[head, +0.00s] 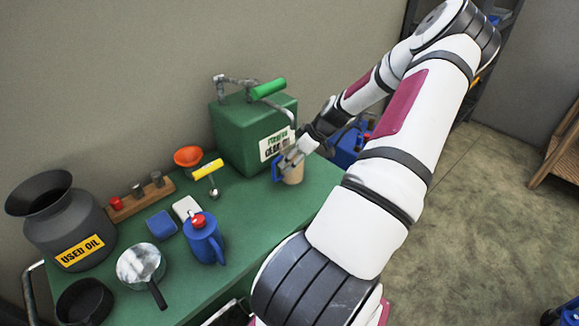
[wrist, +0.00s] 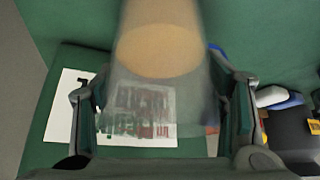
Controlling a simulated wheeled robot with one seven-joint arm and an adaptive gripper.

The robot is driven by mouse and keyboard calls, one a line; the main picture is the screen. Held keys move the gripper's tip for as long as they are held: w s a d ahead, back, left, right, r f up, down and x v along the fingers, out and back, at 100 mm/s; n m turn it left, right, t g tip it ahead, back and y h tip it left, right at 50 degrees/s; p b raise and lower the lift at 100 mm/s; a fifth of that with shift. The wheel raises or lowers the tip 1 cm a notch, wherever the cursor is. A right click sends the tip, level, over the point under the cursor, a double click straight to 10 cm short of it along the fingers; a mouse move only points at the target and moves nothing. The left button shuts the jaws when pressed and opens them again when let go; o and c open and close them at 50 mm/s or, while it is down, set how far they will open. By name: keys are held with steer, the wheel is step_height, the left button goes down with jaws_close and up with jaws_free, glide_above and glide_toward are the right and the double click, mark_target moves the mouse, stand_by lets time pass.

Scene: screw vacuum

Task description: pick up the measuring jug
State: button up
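The measuring jug (head: 293,174) is a clear vessel with tan contents and a blue handle, at the far right of the green workbench, in front of the green box. My gripper (head: 297,150) is at the jug's upper part and partly covers it. In the wrist view, the see-through jug (wrist: 160,52) fills the space between my two fingers (wrist: 160,100), one on each side, wide apart. The fingers lie very close to its walls. Whether they press on it cannot be told, nor whether its base touches the bench. The handle shows only as a bit of blue on the right.
The green box (head: 238,128) with a labelled front and crank stands close behind the jug. A yellow-handled tool (head: 208,169), orange funnel (head: 187,156), blue can (head: 204,241), saucepan (head: 141,264) and used-oil can (head: 67,226) are farther left on the bench (head: 240,222).

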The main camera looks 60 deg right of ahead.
steer(key=c, duration=0.6)
steer(key=shift+o, duration=0.2)
steer(key=shift+r+p, duration=0.25)
steer(key=shift+p, duration=0.15)
